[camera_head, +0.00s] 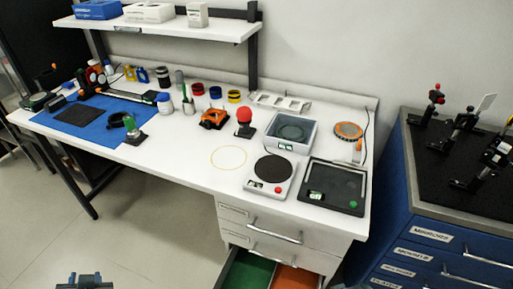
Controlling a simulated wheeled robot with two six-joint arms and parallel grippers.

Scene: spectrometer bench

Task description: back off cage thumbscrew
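I cannot single out a cage thumbscrew at this size. On the black board (470,158) at the right stand several small black mounts, one with red knobs (436,97). On the white bench (180,165) sit an orange device with dark knobs (213,119) and a small black stand with a green part (133,131). A grey-blue piece with two short upright prongs, seemingly my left gripper (84,279), shows at the bottom left edge, low over the floor, far from the bench items and cut off by the frame. My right gripper is not clearly seen.
A blue mat (85,118) with instruments covers the bench's left end. A red ball on a stand (244,118), a grey open box (283,132), a round-plate scale (271,172) and a black tray (334,186) stand to the right. A drawer (243,268) below is open. The floor in front is clear.

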